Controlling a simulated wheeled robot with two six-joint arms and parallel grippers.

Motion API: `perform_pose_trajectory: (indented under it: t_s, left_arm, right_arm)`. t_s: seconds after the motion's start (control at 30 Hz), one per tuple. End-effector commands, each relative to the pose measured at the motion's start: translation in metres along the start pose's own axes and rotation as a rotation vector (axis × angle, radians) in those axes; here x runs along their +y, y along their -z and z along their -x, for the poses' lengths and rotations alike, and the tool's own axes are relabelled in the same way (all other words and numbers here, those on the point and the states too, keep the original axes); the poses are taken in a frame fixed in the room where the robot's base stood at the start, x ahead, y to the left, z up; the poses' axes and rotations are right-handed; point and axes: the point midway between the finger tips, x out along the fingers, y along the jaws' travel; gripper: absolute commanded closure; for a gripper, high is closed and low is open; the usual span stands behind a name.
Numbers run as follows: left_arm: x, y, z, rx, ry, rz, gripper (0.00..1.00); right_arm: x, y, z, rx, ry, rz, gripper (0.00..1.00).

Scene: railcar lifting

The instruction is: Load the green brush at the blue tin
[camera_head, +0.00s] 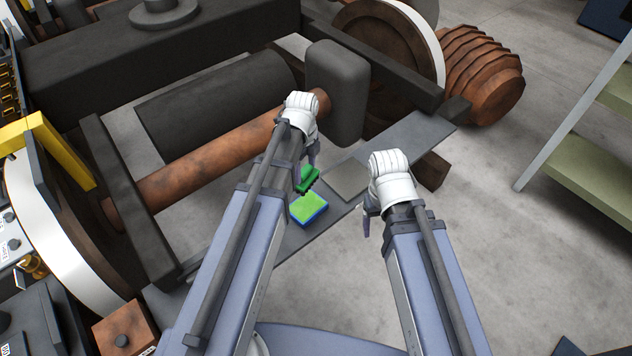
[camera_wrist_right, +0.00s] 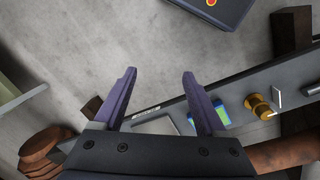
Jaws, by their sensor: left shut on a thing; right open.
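The green brush (camera_head: 308,180) is held in my left gripper (camera_head: 305,174), which is shut on it; bristles point down. The blue tin (camera_head: 312,216), with a bright green top surface, sits on the grey plank just below and in front of the brush. The brush appears slightly above and apart from the tin, though the exact gap is hard to tell. My right gripper (camera_head: 368,215) is open and empty, right of the tin. In the right wrist view its fingers (camera_wrist_right: 159,76) are spread, and the tin (camera_wrist_right: 222,109) shows partly behind one finger.
The dark grey plank (camera_head: 410,142) runs diagonally beneath the railcar parts, with a flat grey plate (camera_head: 346,180) on it. A rusty axle (camera_head: 205,165) and a dark block (camera_head: 338,92) stand behind. A brass piece (camera_wrist_right: 260,106) shows beyond the tin.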

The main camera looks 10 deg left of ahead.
Motion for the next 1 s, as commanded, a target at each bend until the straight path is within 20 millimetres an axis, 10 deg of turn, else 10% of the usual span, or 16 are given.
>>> perform_pose_trajectory:
  t_s: [0.2, 1.0]
  left_arm:
    - [0.000, 0.001, -0.046, 0.000, 0.000, -0.168, 0.70]
    - [0.000, 0.001, -0.085, 0.000, 0.000, -0.226, 0.70]
  right_arm:
    - [-0.004, 0.003, -0.046, 0.000, 0.000, 0.000, 0.01]
    - [-0.008, 0.005, -0.085, 0.000, 0.000, 0.001, 0.00]
